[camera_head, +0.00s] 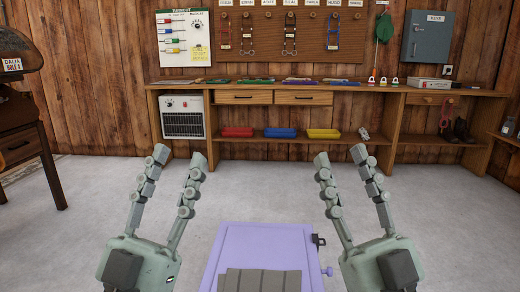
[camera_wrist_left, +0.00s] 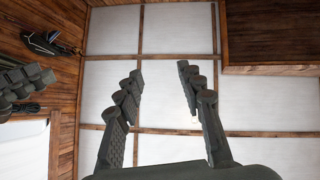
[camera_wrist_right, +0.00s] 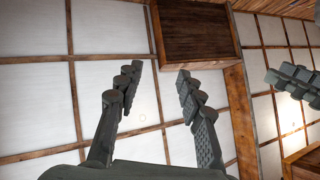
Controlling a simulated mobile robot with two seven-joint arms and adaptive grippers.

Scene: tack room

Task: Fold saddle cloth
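My left gripper (camera_head: 179,156) is open and empty, its fingers pointing up and away, left of a purple flat-topped piece (camera_head: 222,250). My right gripper (camera_head: 340,155) is open and empty on the right of that piece.
The purple piece has a dark latch (camera_head: 318,241) and a knob (camera_head: 328,271) on its right side. A long wooden bench (camera_head: 350,92) with red, blue and yellow trays (camera_head: 280,133) stands at the back wall. Grey floor between is clear.

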